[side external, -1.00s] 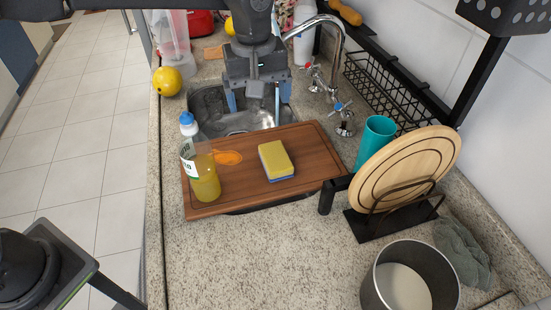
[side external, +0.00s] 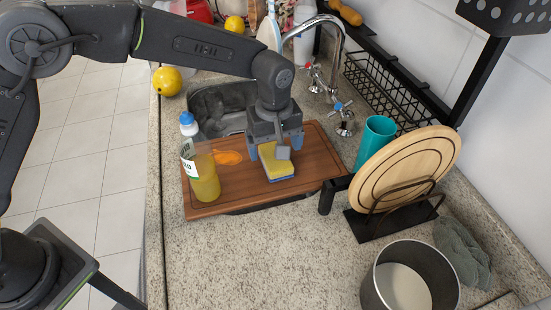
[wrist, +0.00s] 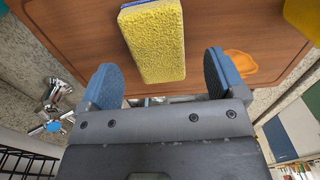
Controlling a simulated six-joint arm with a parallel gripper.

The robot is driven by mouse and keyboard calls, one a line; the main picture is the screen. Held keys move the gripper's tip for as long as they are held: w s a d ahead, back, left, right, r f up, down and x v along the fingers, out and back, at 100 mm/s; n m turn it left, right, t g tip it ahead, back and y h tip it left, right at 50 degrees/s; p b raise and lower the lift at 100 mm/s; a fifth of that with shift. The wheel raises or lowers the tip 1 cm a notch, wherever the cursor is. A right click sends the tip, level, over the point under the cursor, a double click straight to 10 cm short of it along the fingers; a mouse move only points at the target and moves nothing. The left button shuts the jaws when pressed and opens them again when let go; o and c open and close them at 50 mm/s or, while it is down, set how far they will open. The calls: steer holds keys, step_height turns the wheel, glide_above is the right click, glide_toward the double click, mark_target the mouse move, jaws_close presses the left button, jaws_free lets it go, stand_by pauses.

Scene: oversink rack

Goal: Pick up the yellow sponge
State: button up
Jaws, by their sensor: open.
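The yellow sponge (side external: 277,167) with a blue underside lies on the brown wooden cutting board (side external: 222,197). My gripper (side external: 276,147) is above the sponge's far end in the side view and partly hides it. In the wrist view the sponge (wrist: 154,42) lies ahead of and between the two blue-padded fingers of my gripper (wrist: 158,80). The fingers are wide apart, with nothing between them that I can see held. Whether they are level with the sponge is hard to tell.
A bottle of yellow liquid (side external: 203,178) stands on the board left of the sponge, near an orange patch (side external: 227,157). The sink (side external: 212,104) and faucet (side external: 341,62) are behind. A teal cup (side external: 375,142), round wooden board (side external: 408,180) and metal pot (side external: 408,277) stand to the right.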

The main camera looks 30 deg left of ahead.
steer(key=shift+d+f, duration=0.1)
steer(key=shift+f, duration=1.7)
steer(key=c, duration=1)
steer(key=shift+r, duration=0.1)
steer(key=shift+w+r, duration=0.1)
steer(key=shift+r, duration=0.45)
steer(key=r, duration=0.2)
steer(key=a+r, duration=0.1)
steer(key=shift+a+r, duration=0.15)
steer(key=shift+r, duration=0.2)
steer(key=a+r, duration=0.6)
steer(key=a, duration=0.4)
steer(key=shift+a, duration=0.2)
